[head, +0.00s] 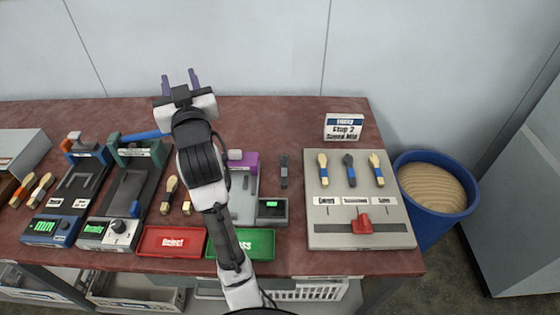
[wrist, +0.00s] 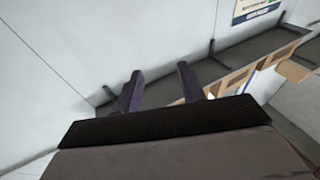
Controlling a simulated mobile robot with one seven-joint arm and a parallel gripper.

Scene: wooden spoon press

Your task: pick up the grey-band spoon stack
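My gripper (head: 180,78) is raised above the back of the bench, its two purple fingers pointing at the wall. In the wrist view my gripper (wrist: 158,88) has its fingers apart with nothing between them. Left of my arm in the head view lies a light wooden spoon piece with a dark band (head: 169,195), and a second wooden piece (head: 187,206) beside it, partly hidden by my arm. The band colour is too small to tell surely; either may be the grey-band spoon stack. No spoons show in the wrist view.
The bench (head: 270,120) holds a blue device (head: 66,190), a green device (head: 125,190), a purple-topped device (head: 243,205), a red Reject tray (head: 171,242), a green tray (head: 262,245) and a grey sample board (head: 330,225). A blue bin (head: 428,222) stands right. The back strip is mostly clear.

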